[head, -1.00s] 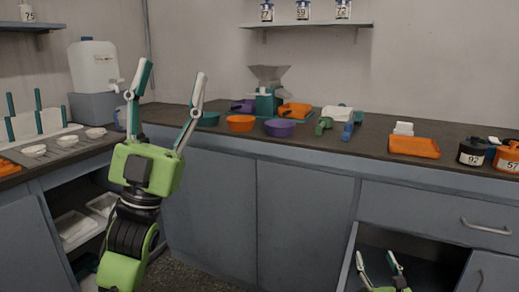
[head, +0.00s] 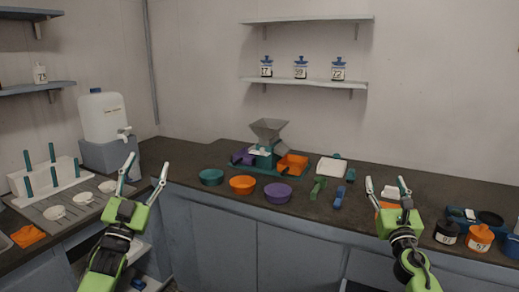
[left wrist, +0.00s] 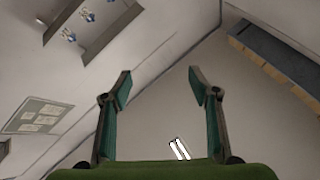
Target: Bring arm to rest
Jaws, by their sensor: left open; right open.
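My left gripper (head: 146,178) is raised at the left of the head view, in front of the counter. Its two fingers are spread and nothing is between them. In the left wrist view the left gripper (left wrist: 160,85) is also open and empty, with wall, shelf and ceiling beyond it. My right gripper (head: 386,187) is at the right of the head view, fingers apart. It overlaps an orange tray (head: 386,205) and white blocks (head: 394,191) in the picture; I cannot tell any contact, and the tray is mostly hidden.
The counter (head: 330,216) runs along the back wall. It carries teal (head: 211,177), orange (head: 242,185) and purple (head: 278,193) bowls, a hopper machine (head: 268,135), and dark (head: 447,232) and orange (head: 480,238) jars at right. A water tank (head: 103,117) stands left.

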